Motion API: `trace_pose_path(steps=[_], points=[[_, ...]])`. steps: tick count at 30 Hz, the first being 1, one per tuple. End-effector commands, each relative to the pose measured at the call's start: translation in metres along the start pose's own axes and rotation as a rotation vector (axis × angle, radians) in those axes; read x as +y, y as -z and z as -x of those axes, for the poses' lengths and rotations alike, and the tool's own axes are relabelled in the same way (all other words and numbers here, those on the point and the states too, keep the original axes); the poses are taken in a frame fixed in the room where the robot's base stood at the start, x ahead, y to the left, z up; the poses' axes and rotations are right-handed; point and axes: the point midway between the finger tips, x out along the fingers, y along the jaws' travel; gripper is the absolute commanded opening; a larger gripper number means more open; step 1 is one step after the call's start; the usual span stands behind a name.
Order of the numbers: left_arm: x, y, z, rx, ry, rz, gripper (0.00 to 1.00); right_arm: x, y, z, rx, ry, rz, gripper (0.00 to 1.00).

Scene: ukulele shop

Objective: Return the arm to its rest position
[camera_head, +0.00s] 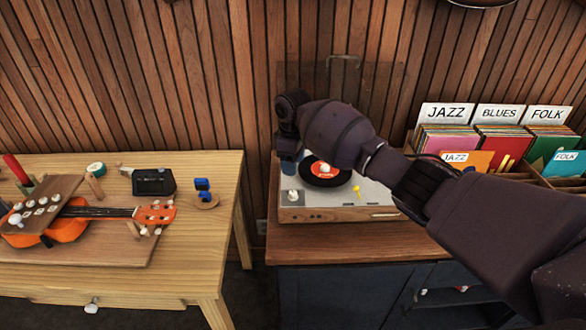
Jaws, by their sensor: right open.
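My right arm comes in from the right and reaches across the record player (380,214). My right gripper (289,163) is at the arm's far end, over the left part of the player, and points down. Its jaws are open, and I see nothing held. The arm hides part of the player and its back right. A black record with a red label (325,170) lies on the player, left of the forearm. My left gripper is not in view.
The player stands on a dark cabinet with a wooden top (340,246). Record crates with JAZZ (446,115), BLUES and FOLK signs stand at the right, close to my arm. A wooden table (190,230) at the left holds an orange ukulele (155,213). A gap separates table and cabinet.

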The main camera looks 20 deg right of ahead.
Motion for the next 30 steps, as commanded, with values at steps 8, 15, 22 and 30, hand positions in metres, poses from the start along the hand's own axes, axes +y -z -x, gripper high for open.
trace_pose_path(steps=[8, 15, 22, 30], points=[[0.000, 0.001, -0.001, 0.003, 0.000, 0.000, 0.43, 0.000, 0.000, 0.001, 0.000, 0.000, 0.000, 0.55], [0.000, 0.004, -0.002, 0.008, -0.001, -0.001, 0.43, 0.001, 0.002, 0.001, 0.011, -0.005, -0.019, 0.55], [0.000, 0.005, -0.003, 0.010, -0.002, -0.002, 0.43, 0.020, 0.039, 0.021, 0.225, -0.180, -0.087, 0.55], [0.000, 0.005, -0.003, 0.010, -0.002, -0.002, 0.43, 0.014, 0.094, 0.074, 0.639, -0.407, -0.102, 0.55]])
